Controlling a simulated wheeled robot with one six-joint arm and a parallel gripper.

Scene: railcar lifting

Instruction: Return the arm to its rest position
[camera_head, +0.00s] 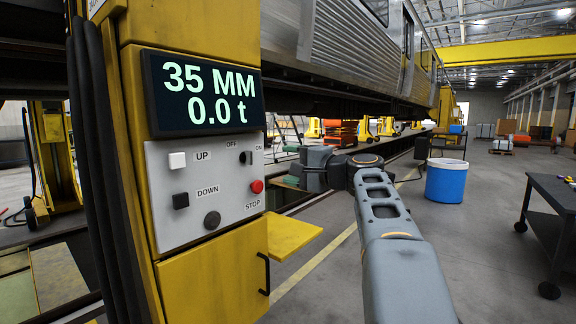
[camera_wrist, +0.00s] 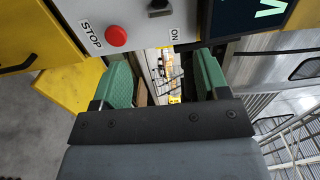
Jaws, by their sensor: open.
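My arm reaches up from the lower right in the head view, bent at the wrist beside the yellow lifting column (camera_head: 215,270). My gripper (camera_wrist: 163,75) is open and empty in the wrist view, its two green fingers apart. In the head view, the gripper is small and partly hidden by my wrist, just right of the grey control panel (camera_head: 160,228). The fingers look clear of the panel, though the exact gap is hard to tell. The red STOP button (camera_head: 257,186) also shows in the wrist view (camera_wrist: 116,36). The display (camera_head: 205,92) reads 35 MM and 0.0 t.
A yellow ledge (camera_head: 292,235) juts from the column below my gripper. The railcar (camera_head: 350,45) hangs over the background. A blue bin (camera_head: 446,182) and a dark trolley (camera_head: 550,205) stand to the right, with open floor between them and my arm.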

